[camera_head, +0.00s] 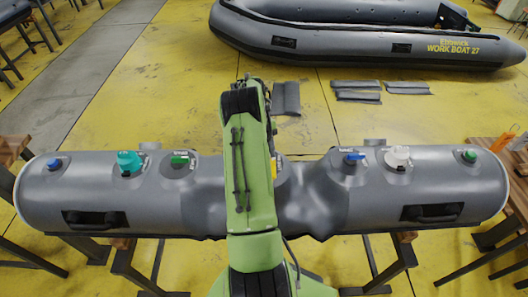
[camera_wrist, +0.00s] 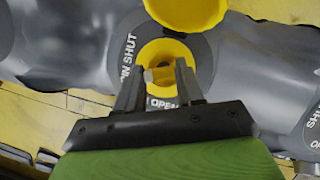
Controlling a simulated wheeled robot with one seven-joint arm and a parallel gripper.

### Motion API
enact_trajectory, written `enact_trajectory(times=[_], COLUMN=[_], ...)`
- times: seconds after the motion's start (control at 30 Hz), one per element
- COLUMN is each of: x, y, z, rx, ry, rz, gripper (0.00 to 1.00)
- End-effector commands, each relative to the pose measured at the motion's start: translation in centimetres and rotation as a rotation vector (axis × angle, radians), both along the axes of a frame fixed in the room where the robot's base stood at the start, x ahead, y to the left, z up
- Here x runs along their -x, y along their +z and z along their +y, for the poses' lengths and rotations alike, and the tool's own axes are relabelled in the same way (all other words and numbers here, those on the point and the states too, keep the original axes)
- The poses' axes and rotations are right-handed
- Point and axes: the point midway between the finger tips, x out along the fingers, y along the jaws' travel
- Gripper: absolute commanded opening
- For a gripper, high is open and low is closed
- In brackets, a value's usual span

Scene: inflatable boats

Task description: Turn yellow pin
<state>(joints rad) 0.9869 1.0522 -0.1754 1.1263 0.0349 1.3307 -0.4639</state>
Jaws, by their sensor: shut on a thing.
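In the wrist view, the yellow pin (camera_wrist: 163,76) stands in the middle of a round yellow valve seat (camera_wrist: 158,48) on the grey tube. A dark ring label (camera_wrist: 127,62) around it reads "PIN SHUT" at the left and "OPEN" at the bottom. My gripper (camera_wrist: 160,69) reaches into the seat with one finger on each side of the pin and is shut on it. The fingers hide part of the pin. A yellow cap (camera_wrist: 187,10) lies beside the seat, cut by the top edge. In the head view, my green arm hides the pin and gripper.
The grey inflatable tube (camera_head: 320,205) lies across wooden trestles (camera_head: 405,262). It carries a blue valve (camera_head: 54,163), a teal one (camera_head: 130,161), green ones (camera_head: 179,160), another blue one (camera_head: 354,157) and a white one (camera_head: 398,156). A boat (camera_head: 350,40) rests behind on the yellow floor.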

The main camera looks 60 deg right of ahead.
Motion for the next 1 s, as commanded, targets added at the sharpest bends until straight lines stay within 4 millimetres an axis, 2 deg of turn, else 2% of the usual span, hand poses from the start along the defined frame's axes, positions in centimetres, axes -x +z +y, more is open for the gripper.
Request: enact_trajectory(times=[0.2,0.5,1.0], x=[0.12,0.25,0.27], y=[0.07,0.10,0.11], z=[-0.17,-0.19,-0.16], rx=[0.004,0.005,0.006], ry=[-0.184,-0.363,-0.447], rz=[-0.004,-0.003,-0.003], gripper=[0.07,0.07,0.07])
